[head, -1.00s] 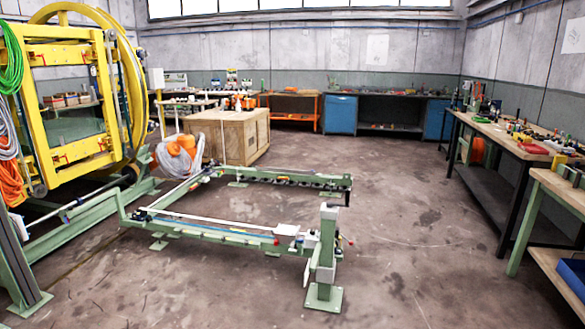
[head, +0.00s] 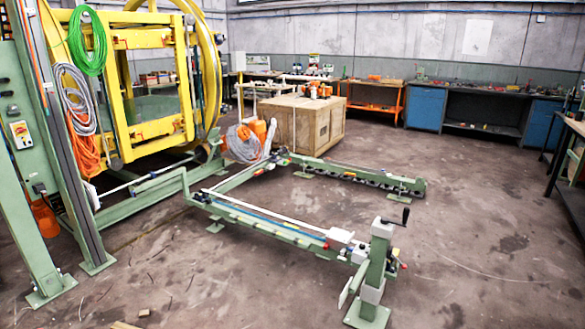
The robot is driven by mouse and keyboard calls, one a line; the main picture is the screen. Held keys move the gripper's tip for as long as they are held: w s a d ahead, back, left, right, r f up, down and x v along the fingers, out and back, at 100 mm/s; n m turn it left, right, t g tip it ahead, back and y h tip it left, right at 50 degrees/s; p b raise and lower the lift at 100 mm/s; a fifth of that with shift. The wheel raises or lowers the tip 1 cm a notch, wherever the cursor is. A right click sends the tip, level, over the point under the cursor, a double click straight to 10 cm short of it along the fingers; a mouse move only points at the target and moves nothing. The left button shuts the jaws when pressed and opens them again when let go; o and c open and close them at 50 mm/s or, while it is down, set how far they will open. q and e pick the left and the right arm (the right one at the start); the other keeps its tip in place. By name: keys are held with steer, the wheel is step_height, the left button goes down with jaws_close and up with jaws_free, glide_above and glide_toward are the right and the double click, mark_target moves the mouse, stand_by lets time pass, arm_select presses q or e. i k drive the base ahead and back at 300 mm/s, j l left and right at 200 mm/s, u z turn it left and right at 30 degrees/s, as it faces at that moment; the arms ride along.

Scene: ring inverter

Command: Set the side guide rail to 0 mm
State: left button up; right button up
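A long green frame with rails stands low on the floor in the middle of the head view. A pale side guide rail (head: 277,214) runs along the near beam (head: 265,229). At the beam's right end stands a green and grey post (head: 376,265) with a black crank handle (head: 397,219) on top. A small white block (head: 341,236) sits by the post. Any scale or mm reading is too small to read. Neither of my grippers is in view.
The yellow ring machine (head: 150,80) and a green column (head: 75,150) stand at the left. A wooden crate (head: 310,125) is behind the frame. Blue cabinets (head: 425,108) line the back wall. The floor (head: 480,230) at the right is clear.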

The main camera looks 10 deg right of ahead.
mark_target(329, 162)
steer(key=i+l+z, duration=1.15)
steer(key=i+z, duration=0.6)
steer(key=i, duration=0.2)
steer(key=i+u, duration=0.1)
steer(key=i, duration=0.55)
steer(key=i+l, duration=0.1)
steer(key=i, duration=0.5)
steer(key=i+l+u, duration=0.15)
steer(key=i, duration=0.5)
steer(key=i+l+u, duration=0.1)
steer(key=i, duration=0.5)
steer(key=i+j+u, duration=0.1)
steer(key=i+u, duration=0.65)
steer(key=i+l+u, duration=0.35)
steer(key=i, duration=0.2)
steer(key=j, duration=0.1)
